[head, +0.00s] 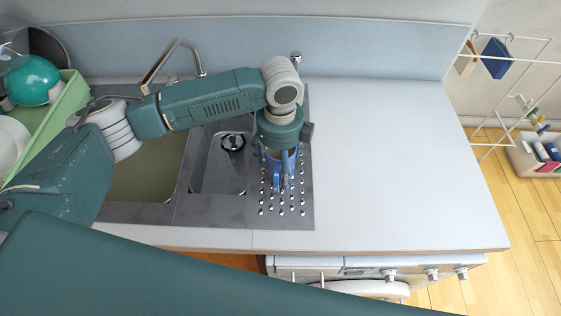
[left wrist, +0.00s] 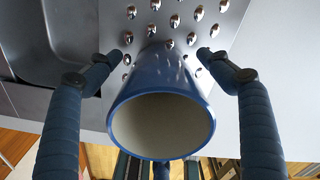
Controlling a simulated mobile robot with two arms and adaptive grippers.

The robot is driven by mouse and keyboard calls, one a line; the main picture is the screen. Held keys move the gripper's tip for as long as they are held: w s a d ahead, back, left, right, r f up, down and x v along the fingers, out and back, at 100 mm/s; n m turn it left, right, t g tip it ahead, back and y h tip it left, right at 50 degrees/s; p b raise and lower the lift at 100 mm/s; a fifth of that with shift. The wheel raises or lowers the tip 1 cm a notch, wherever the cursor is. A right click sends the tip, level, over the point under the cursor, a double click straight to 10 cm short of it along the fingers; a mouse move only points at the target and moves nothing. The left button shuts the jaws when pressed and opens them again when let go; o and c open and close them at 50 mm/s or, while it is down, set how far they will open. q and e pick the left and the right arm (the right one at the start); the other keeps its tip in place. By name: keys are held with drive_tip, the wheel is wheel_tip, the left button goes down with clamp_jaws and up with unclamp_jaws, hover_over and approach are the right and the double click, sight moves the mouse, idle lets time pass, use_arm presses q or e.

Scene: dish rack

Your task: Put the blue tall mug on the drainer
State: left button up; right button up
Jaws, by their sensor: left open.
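The blue tall mug (left wrist: 157,88) has a pale inside. In the left wrist view its open mouth faces the camera and its far end is at the studded metal drainer (left wrist: 222,12). It appears to stand upright there. In the head view the mug (head: 281,164) is mostly hidden under my left gripper (head: 280,180), over the drainer (head: 302,194) right of the small sink. My left gripper (left wrist: 160,56) is open, with one finger on each side of the mug and visible gaps between them. My right gripper is not in view.
A green dish rack (head: 50,122) with dishes stands at the far left. A faucet (head: 172,60) rises behind the large sink (head: 150,170). The white counter (head: 400,160) right of the drainer is clear. A wire rack (head: 505,95) stands beyond its right edge.

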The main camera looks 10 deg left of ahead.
use_arm(q)
wheel_tip(320, 180, up, 12)
idle(0.4)
drive_tip(key=shift+f, duration=0.1)
clamp_jaws()
idle(0.4)
idle(0.8)
wheel_tip(320, 180, up, 12)
drive_tip(key=p, duration=0.9)
idle(0.7)
